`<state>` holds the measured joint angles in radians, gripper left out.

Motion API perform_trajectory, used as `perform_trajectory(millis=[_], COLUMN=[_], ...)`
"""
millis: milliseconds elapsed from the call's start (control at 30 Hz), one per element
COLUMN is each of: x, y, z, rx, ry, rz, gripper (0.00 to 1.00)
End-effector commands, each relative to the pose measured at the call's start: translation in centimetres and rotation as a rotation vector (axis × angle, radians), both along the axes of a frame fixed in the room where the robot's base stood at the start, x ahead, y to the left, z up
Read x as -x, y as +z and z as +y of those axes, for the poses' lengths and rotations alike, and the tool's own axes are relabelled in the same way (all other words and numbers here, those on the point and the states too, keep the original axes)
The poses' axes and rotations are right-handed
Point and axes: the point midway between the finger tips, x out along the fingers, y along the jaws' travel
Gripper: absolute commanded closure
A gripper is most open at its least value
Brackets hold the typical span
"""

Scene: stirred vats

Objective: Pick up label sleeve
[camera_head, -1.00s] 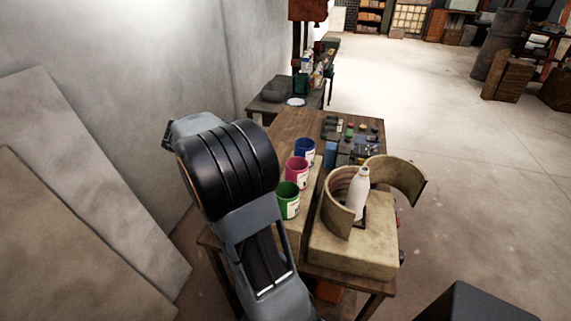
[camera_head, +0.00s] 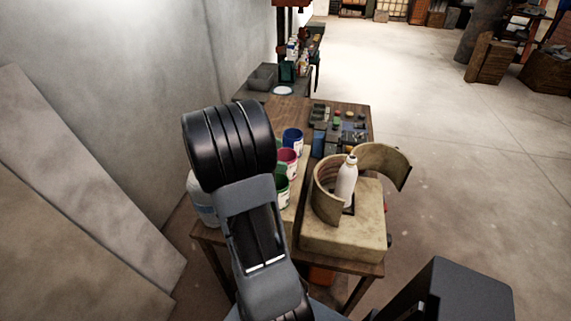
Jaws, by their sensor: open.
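I cannot make out a label sleeve for certain in this view. A plain white bottle (camera_head: 347,181) stands upright on a pale block (camera_head: 342,237), inside an open, two-part curved shell (camera_head: 326,196). My arm rises in front of the table's left side and hides part of it. My gripper does not show; only arm links and a thick black joint are visible.
A blue can (camera_head: 293,140), a pink can (camera_head: 287,160) and a green can (camera_head: 282,191) stand in a row. Small coloured items lie in a dark tray (camera_head: 319,145) behind. A pale container (camera_head: 201,204) is partly hidden. A wall (camera_head: 120,100) bounds the left; floor is open at right.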

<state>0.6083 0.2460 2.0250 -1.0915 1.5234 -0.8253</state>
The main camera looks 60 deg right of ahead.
Motion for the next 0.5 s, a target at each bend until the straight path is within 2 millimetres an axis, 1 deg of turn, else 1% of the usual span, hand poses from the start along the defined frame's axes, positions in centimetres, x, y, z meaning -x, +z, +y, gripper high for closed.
perform_trajectory(millis=[33,200,500], x=[0.6,1.8,2.1], y=[-0.1,-0.9,-1.1], z=[-0.3,-1.3,-1.6], rx=[-0.001,0.0,0.001], ry=[-0.002,-0.001,0.002], rz=[0.003,0.002,0.0], gripper=[0.02,0.02,0.02])
